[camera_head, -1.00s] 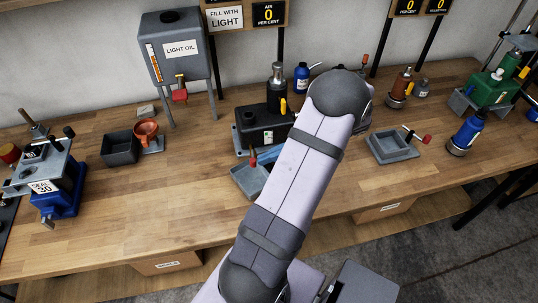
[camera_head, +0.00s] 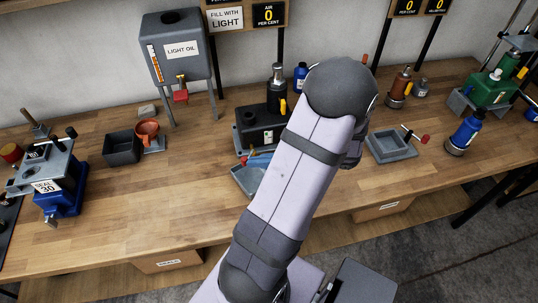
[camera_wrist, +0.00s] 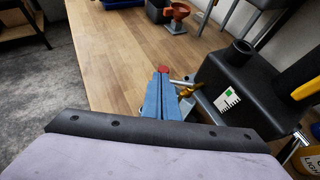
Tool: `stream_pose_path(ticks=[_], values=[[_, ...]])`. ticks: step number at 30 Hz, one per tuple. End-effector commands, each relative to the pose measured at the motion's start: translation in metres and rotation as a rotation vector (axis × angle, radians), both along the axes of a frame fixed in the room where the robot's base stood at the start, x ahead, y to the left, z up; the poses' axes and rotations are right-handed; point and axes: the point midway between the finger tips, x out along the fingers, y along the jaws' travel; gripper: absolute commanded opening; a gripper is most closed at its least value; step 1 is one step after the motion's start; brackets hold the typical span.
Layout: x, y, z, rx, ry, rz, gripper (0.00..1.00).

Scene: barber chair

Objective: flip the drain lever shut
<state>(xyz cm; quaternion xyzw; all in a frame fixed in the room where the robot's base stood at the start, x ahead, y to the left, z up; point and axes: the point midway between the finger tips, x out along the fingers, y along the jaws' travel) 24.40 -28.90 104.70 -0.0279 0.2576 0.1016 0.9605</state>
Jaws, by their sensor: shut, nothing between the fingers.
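The drain lever has a red grip (camera_head: 244,160) and sits low at the front of the black pump unit (camera_head: 252,137). In the head view the grip now points left, just past my blue fingertips (camera_head: 252,160). In the wrist view the red grip (camera_wrist: 162,69) shows right beyond the tips of my gripper (camera_wrist: 161,82). A brass valve body (camera_wrist: 187,91) with a thin metal rod is just right of the fingers. My gripper is shut and empty, beside or against the lever; contact is hard to tell. The lever's stem is mostly hidden behind the fingers.
A grey tray (camera_head: 241,179) lies below the lever, partly behind my arm. The bench between is clear.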

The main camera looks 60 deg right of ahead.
Motion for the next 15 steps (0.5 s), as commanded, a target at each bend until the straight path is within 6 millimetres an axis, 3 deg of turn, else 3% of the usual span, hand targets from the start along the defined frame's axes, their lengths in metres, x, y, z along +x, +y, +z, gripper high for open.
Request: stream_pose_path(ticks=[15], values=[[0.033, 0.02, -0.001, 0.0, -0.001, 0.008, 0.0]])
